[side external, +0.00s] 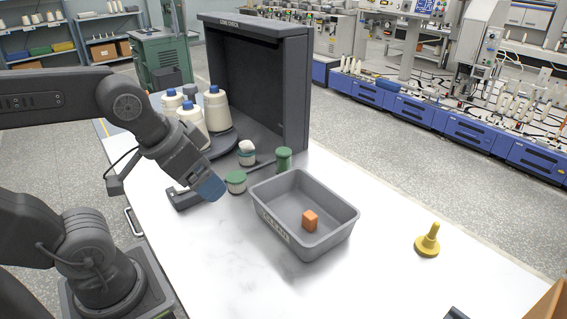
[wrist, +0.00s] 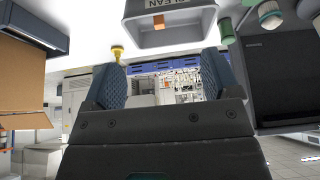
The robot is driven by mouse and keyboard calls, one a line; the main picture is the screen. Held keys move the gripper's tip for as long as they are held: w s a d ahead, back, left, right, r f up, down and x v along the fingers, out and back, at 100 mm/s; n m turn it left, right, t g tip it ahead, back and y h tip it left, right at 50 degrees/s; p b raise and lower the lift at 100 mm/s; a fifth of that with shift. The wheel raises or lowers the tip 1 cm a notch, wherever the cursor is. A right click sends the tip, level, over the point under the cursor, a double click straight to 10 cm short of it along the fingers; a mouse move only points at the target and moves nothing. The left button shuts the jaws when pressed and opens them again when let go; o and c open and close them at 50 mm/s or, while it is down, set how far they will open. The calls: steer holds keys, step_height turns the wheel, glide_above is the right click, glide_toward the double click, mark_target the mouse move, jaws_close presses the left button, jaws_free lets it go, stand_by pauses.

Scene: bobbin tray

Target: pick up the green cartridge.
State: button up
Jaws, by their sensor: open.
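The green cartridge (side external: 284,159), a small all-green upright cylinder, stands on the white table just behind the grey bin in the side view. In the wrist view a green cylinder (wrist: 227,31), which appears to be it, hangs at the top right of centre because the picture is upside down.
The grey bin (side external: 276,216) holds an orange block (side external: 310,221). Large cones (side external: 218,112) and a dark panel (side external: 290,95) stand behind. A yellow peg (side external: 428,243) is at right.

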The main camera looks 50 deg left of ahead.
steer(key=n+g+y, duration=0.2)
steer(key=n+y, duration=0.1)
steer(key=n, duration=0.5)
glide_above(283, 151)
steer(key=s+d, duration=0.3)
step_height(283, 151, down, 8)
steer(key=x, duration=0.8)
steer(key=shift+a+f, duration=0.1)
steer(key=shift+f, duration=0.1)
steer(key=shift+x, duration=2.8)
steer(key=shift+s, duration=0.2)
steer(key=shift+c, duration=0.4)
